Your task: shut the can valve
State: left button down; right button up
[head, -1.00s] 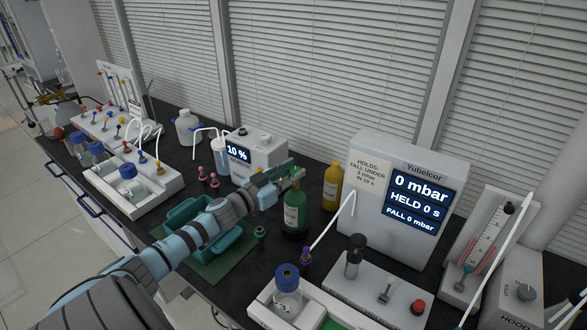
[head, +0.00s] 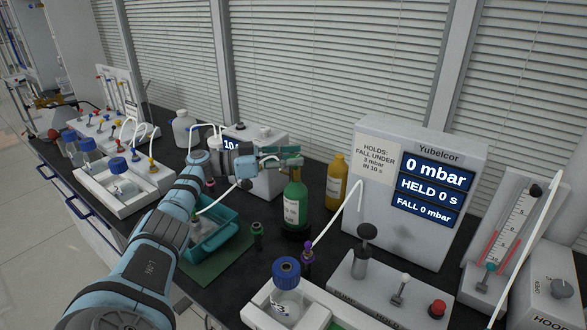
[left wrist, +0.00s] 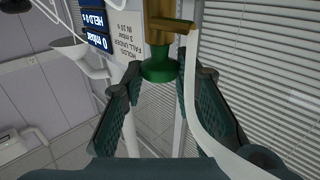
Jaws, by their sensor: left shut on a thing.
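A green can (head: 292,207) with a pale label stands on the dark bench, mid-view. In the left wrist view, a green knob (left wrist: 160,70) on a brass valve (left wrist: 160,28) sits between the fingertips of my left gripper (left wrist: 162,77). The fingers close on the knob from both sides. A white tube (left wrist: 204,115) runs past the brass part and the right finger. Whether the valve is open or shut cannot be told. My right gripper is out of view.
A yellow bottle (head: 337,182) stands right behind the can. The Yubelcor box (head: 425,150) reads 0 mbar. A blue-capped jar (head: 287,285) is nearer.

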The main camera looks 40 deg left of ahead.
pick_arm(q)
jog(key=shift+f, duration=0.3)
jog(key=c, duration=1.3)
grip_release()
jog(key=shift+r, duration=0.1)
jog(key=v, duration=1.2)
